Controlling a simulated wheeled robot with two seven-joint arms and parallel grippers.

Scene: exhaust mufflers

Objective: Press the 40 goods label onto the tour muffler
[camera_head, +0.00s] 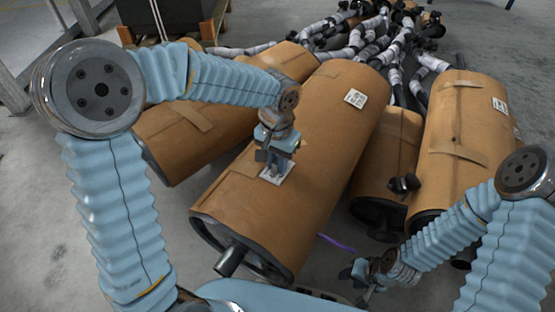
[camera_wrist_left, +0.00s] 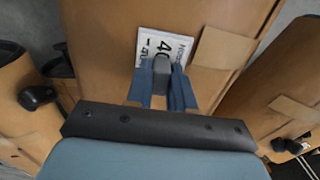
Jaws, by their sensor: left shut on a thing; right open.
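The white label (camera_head: 277,173) lies against the brown wrapping of the large middle muffler (camera_head: 318,140). In the left wrist view the label (camera_wrist_left: 160,48) shows a printed "40" and other text, partly covered by my gripper. My left gripper (camera_head: 273,160) is shut at the label's edge; in the left wrist view its fingers (camera_wrist_left: 162,85) overlap the label's lower part. Whether the label is fully flat on the wrapping cannot be told. My right gripper (camera_head: 365,280) is open and empty, low at the right, beside the middle muffler's near end.
Another white label (camera_head: 355,97) is on the middle muffler's upper part. Shiny pipes (camera_head: 345,45) pile up behind. A purple strip (camera_head: 337,243) lies on the floor. Grey floor is clear at the far left.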

